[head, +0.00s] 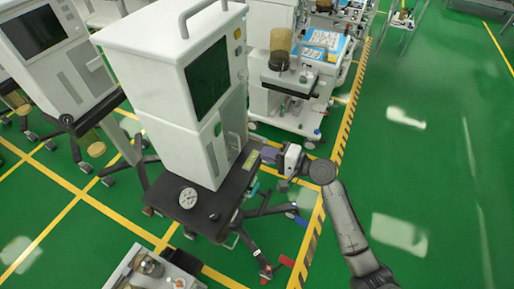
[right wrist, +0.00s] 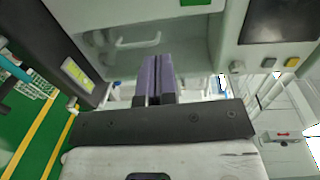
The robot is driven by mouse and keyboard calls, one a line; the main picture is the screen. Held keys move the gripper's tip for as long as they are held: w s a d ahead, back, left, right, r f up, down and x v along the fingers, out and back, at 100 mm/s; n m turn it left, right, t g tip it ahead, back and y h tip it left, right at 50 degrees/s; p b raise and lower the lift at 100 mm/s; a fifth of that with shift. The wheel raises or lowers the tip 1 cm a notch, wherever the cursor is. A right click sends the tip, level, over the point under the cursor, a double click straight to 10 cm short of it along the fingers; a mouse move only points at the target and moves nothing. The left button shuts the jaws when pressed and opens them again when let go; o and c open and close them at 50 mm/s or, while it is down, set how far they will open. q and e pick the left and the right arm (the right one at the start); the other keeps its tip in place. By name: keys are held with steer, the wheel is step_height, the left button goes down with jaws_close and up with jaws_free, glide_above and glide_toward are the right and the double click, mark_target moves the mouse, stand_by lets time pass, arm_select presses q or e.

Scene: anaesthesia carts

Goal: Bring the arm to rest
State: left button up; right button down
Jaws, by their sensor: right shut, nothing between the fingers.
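My right arm (head: 345,220) reaches in from the lower right of the head view. Its gripper (head: 268,155) points left, beside the right side of a white anaesthesia machine (head: 160,100) and close to the dark base shelf. In the right wrist view the two purple-grey fingers (right wrist: 152,78) are together, with nothing between them. The machine's pale body (right wrist: 190,60) fills the view behind them; I cannot tell whether the fingertips touch it. My left gripper is not in view.
A second white machine (head: 45,45) stands at the left. Another cart with an amber canister (head: 280,45) stands behind my gripper. A small cart (head: 150,270) with items is at the bottom. Green floor (head: 440,150) at the right is open.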

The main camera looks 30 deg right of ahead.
steer(key=shift+s+d, duration=0.3)
steer(key=shift+s, duration=0.05)
stand_by(0.5)
steer(key=s+a+f+n+g+h, duration=0.1)
steer(key=s+f+n+g+h, duration=0.3)
steer(key=s, duration=0.7)
steer(key=s+a+f+n+g+h, duration=0.1)
steer(key=s+f+n+g+h, duration=0.2)
steer(key=s+f, duration=0.6)
steer(key=s+a+f+n+g+h, duration=0.1)
steer(key=s+f+n+g+h, duration=0.3)
steer(key=s, duration=1)
step_height(320, 180, up, 27)
steer(key=n+t+p, duration=0.1)
steer(key=p, duration=2.5)
steer(key=shift+w+d+t+y, duration=0.15)
steer(key=shift+w+t+y, duration=0.05)
steer(key=shift+t+y, duration=0.1)
